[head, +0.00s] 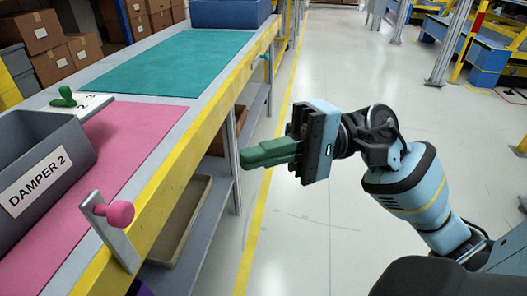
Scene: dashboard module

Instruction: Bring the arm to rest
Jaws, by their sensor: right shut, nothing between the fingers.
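My right gripper (266,154) shows in the head view, with green fingers on a black and light blue body. Its fingers are together and hold nothing. It points left and hangs over the floor, just right of the workbench's yellow front edge (165,185), apart from it. My right arm (411,192) reaches in from the lower right, bent at the wrist. My left arm and gripper are not in view.
A grey bin (48,153) labelled "DAMPER 2" stands on the left by a pink mat (120,145). A bracket with a pink knob (119,214) sticks out at the bench edge. A teal mat (172,62) lies farther back. The floor (330,235) on the right is clear.

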